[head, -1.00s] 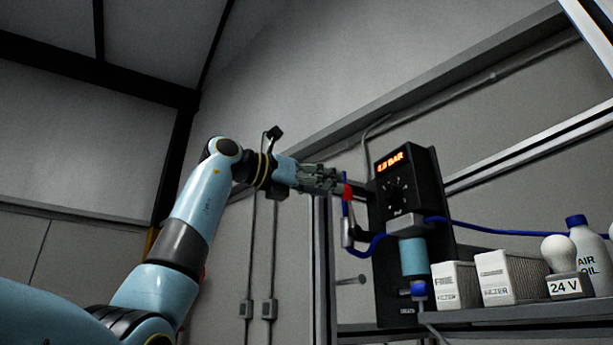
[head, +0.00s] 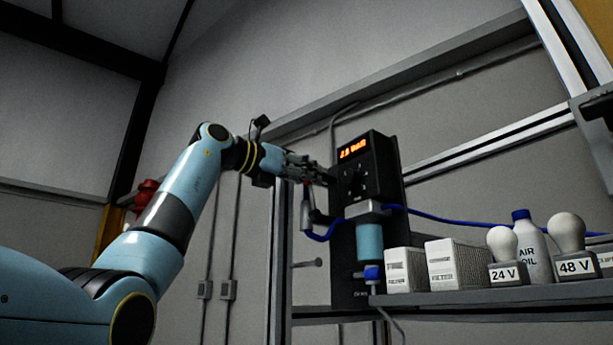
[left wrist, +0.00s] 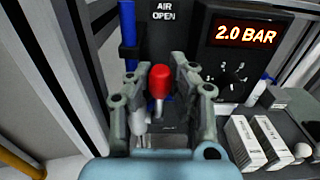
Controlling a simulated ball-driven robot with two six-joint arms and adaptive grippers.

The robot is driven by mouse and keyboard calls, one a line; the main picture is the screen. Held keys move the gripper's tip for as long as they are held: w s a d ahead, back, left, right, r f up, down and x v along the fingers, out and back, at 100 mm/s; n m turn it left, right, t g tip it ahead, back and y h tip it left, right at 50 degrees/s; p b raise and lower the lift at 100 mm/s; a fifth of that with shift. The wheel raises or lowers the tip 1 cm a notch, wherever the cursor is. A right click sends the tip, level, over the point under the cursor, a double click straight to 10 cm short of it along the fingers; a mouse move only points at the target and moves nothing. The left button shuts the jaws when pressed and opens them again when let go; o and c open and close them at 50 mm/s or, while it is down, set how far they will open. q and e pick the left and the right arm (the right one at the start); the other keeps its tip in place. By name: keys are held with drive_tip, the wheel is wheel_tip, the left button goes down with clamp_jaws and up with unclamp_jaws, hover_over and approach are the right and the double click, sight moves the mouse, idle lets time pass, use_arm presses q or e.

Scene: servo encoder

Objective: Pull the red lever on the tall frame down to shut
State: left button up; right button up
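The red lever knob (left wrist: 160,80) stands between the two fingers of my left gripper (left wrist: 162,92) in the left wrist view. The fingers are spread, with a narrow gap showing on each side of the knob. The lever's base below is partly hidden by the gripper. In the head view my left gripper (head: 312,170) is at the left edge of the tall black panel (head: 345,270) and hides most of the knob. A label above the lever reads "AIR OPEN". The panel's display (left wrist: 246,34) reads "2.0 BAR". My right gripper is in neither view.
A blue hose (head: 440,219) runs right from the panel's regulator (head: 367,210). A shelf (head: 480,298) to the right holds filter boxes (head: 455,266), an air oil bottle (head: 533,250) and bulbs on 24 V and 48 V blocks. Open space lies left of the panel.

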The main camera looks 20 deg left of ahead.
use_arm(q)
drive_tip(key=shift+s+a, duration=0.1)
drive_tip(key=shift+s+a+f+b, duration=0.15)
drive_tip(key=shift+s+a+b, duration=0.25)
drive_tip(key=shift+s+b, duration=0.15)
drive_tip(key=shift+a+f, duration=0.1)
drive_tip(key=shift+s+a+f+b, duration=0.2)
drive_tip(key=shift+s+a+b, duration=0.25)
drive_tip(key=shift+s, duration=0.2)
drive_tip(key=shift+f, duration=0.1)
